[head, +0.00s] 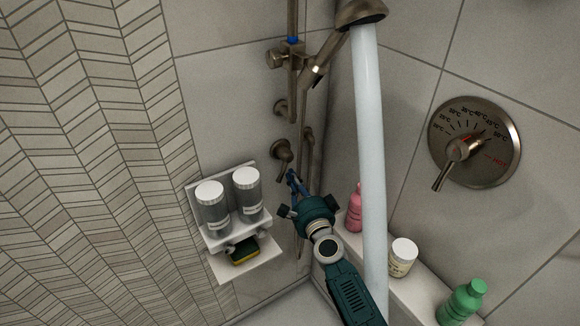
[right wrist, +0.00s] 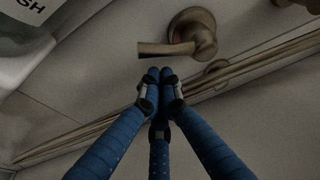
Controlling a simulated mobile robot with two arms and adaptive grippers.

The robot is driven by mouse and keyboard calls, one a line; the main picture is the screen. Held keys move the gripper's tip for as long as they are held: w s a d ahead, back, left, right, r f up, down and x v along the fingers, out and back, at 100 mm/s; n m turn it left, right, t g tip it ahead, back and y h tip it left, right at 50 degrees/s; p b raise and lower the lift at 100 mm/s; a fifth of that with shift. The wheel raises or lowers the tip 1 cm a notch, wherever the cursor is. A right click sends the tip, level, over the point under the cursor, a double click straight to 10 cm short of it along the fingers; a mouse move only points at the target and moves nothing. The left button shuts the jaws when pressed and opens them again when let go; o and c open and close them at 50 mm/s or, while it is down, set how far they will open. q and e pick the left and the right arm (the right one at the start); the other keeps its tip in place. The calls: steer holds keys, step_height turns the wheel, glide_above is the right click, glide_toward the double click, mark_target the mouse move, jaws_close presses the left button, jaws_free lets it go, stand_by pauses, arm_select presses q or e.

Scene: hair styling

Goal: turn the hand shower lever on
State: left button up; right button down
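The hand shower lever (head: 281,152) is a bronze handle on a round base on the tiled wall, above the corner shelf. It also shows in the right wrist view (right wrist: 180,44), its handle pointing left. My right gripper (head: 292,178) is just below the lever in the head view. In the right wrist view its blue fingers (right wrist: 160,74) have their tips together, just below the handle, with a small gap in the picture. Nothing shows between them. Whether they touch the lever is unclear. My left gripper is not in view.
A white column of water (head: 368,150) falls from the shower head (head: 358,14). A temperature dial (head: 474,142) is on the right wall. A shelf (head: 225,238) with two dispensers stands left of my gripper. Bottles line the ledge (head: 415,295) at right.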

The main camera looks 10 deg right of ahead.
steer(key=s+d, duration=0.2)
steer(key=s, duration=0.4)
steer(key=shift+p, duration=0.4)
steer(key=shift+s+d+r, duration=0.1)
